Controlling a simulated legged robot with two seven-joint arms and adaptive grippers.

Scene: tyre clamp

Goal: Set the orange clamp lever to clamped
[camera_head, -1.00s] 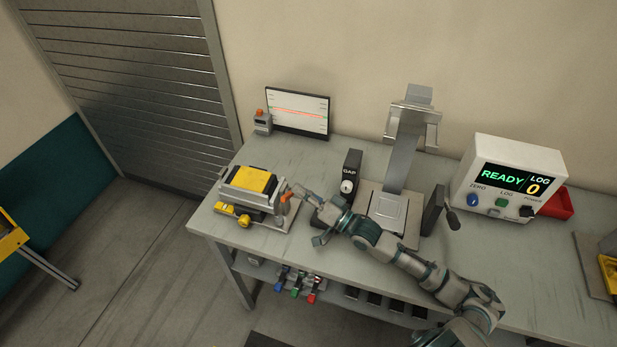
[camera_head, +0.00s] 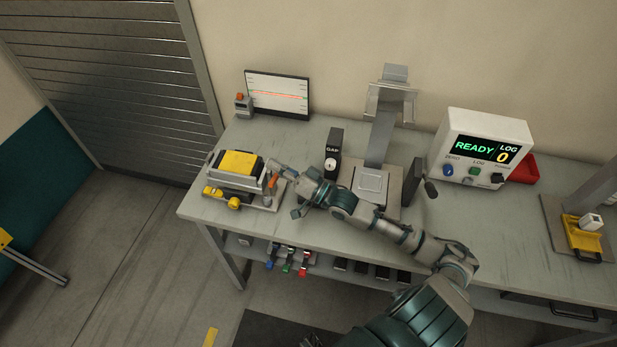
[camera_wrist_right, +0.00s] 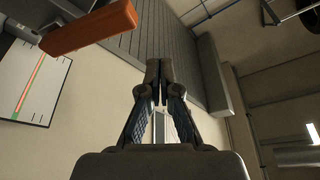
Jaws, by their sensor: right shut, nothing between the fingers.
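The orange clamp lever (camera_head: 272,181) stands at the right side of the yellow-topped clamp fixture (camera_head: 239,163), on the left part of the bench. In the right wrist view the lever (camera_wrist_right: 88,30) is a large orange bar at the upper left, apart from the fingers. My left gripper is not in view.
A black GAP gauge block (camera_head: 333,152) and a grey stand (camera_head: 378,140) are right of the fixture. A control box (camera_head: 484,150) reads READY and LOG 0. A monitor (camera_head: 277,94) stands behind. A yellow tray (camera_head: 581,236) lies far right.

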